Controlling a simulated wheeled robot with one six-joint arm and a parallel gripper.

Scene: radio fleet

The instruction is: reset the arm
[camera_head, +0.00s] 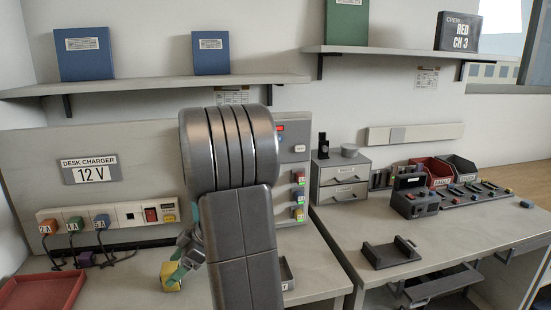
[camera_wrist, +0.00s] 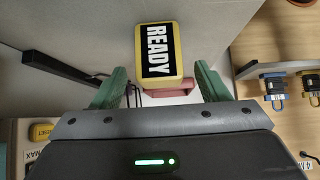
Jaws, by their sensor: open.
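My gripper (camera_wrist: 160,72) is open in the wrist view, with one green finger on each side. A yellow block with a black READY label (camera_wrist: 158,52) lies just beyond and between the fingertips, with a visible gap on both sides. A pinkish-red piece (camera_wrist: 172,89) shows at its near edge. In the head view, my arm fills the middle and my gripper (camera_head: 180,258) points down over the left desk. A yellow block (camera_head: 171,276) is close by the fingertips there. My arm hides part of the desk and wall panel behind it.
A charger strip (camera_head: 150,214) with plugs and cables stands left of my gripper. A red tray (camera_head: 42,292) lies at the left front. Shelves (camera_head: 150,88) run above.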

